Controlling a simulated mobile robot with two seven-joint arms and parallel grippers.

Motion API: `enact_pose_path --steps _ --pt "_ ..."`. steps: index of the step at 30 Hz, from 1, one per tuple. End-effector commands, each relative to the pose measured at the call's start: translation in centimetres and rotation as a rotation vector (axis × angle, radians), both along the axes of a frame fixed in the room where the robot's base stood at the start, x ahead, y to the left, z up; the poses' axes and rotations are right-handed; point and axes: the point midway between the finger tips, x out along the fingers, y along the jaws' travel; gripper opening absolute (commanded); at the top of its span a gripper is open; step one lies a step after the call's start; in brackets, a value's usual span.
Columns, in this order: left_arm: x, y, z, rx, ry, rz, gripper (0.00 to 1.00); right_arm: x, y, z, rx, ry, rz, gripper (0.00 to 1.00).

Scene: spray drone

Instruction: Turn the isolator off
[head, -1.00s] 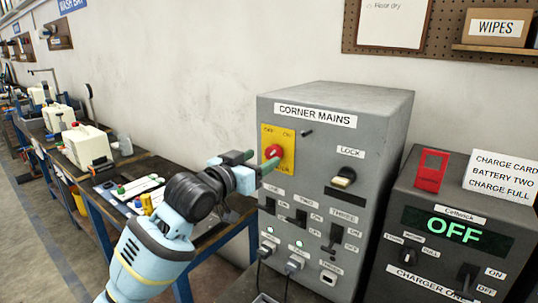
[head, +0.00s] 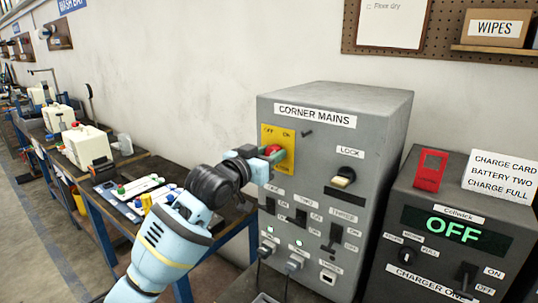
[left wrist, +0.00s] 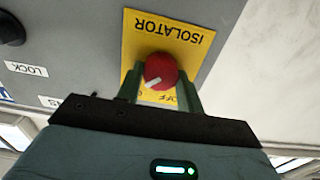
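The isolator is a round red knob (head: 274,153) on a yellow plate (head: 286,137) at the upper left of the grey CORNER MAINS box (head: 335,100). In the left wrist view the plate is upside down, and the knob (left wrist: 161,72) has a white pointer mark aimed lower left, away from the OFF lettering. My left gripper (head: 262,160) is at the knob; its green fingers (left wrist: 162,85) lie on both sides and appear closed against it. The ON lettering is hidden in the wrist view. My right gripper is not in view.
Below the knob are several black switches (head: 301,216) and plugged cables (head: 295,262). A LOCK slot with a yellowish key (head: 343,178) is to the right. A charger box (head: 455,225) reading OFF stands right of it. A workbench (head: 140,162) runs at left.

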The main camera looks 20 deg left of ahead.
Motion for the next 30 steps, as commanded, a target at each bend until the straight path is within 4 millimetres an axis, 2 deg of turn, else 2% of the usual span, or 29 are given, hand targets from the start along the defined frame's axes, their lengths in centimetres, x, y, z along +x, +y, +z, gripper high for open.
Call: enact_pose_path --steps 1,3,14,30 --pt "-0.01 0.00 -0.01 0.000 0.000 0.000 0.22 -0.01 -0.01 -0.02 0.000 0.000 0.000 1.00" --pt "-0.01 0.00 -0.01 0.000 0.000 0.000 0.14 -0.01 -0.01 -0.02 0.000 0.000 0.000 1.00" --pt "-0.01 -0.03 -0.02 -0.061 0.022 -0.001 0.14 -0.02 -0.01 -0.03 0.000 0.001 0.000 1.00" --pt "0.06 0.13 -0.08 -0.482 0.175 -0.001 0.14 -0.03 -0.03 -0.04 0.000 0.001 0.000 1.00"
